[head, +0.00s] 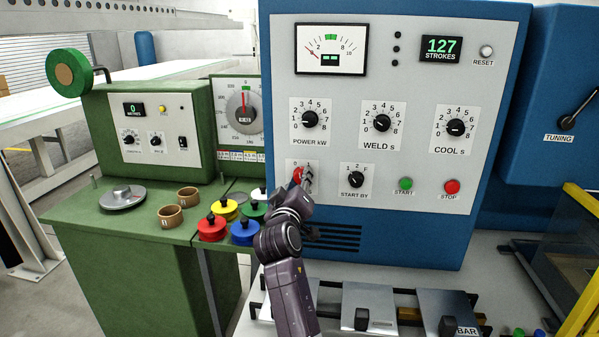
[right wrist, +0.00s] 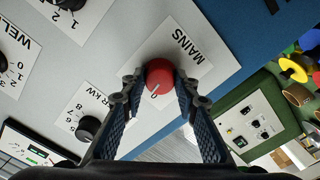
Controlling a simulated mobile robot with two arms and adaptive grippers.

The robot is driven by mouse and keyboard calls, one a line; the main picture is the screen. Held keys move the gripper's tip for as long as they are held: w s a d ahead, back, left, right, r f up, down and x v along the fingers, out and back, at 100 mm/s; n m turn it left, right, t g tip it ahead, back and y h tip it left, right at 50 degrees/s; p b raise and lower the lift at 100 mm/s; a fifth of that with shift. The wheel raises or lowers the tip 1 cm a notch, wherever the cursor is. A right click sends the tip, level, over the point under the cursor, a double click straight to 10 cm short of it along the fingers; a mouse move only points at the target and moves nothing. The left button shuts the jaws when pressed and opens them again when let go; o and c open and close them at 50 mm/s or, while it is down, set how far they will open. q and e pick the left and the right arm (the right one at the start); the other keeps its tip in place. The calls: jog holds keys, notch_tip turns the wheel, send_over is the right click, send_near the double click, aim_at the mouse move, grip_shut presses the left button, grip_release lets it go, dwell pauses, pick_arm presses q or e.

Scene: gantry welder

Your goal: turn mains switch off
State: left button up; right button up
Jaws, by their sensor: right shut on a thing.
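The red mains switch knob (head: 297,174) sits on a white plate at the lower left of the blue welder panel. It shows close up in the right wrist view (right wrist: 160,75), under the word MAINS. A white line on the knob points down and left there, near the 0 mark. My right gripper (head: 304,182) is at the panel, shut on the knob. In the right wrist view its two fingertips (right wrist: 160,87) touch either side of the knob. The fingers hide part of the plate in the head view. My left gripper is not in view.
A black START BY knob (head: 356,180), a green START button (head: 405,184) and a red STOP button (head: 452,187) are to the right. Metal plates (head: 380,303) lie below the panel.

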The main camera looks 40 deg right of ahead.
jog(key=shift+r+n+p, duration=0.2)
jog(key=shift+n+p, duration=1.35)
jog(key=shift+n, duration=0.75)
jog(key=o, duration=0.8)
jog(key=shift+d, duration=0.1)
jog(key=o, duration=0.3)
jog(key=shift+d+f, duration=0.1)
jog(key=shift+f, duration=0.1)
jog(key=shift+o, duration=0.2)
jog(key=shift+s+a, duration=0.15)
jog(key=shift+a, duration=0.25)
jog(key=v, duration=1.1)
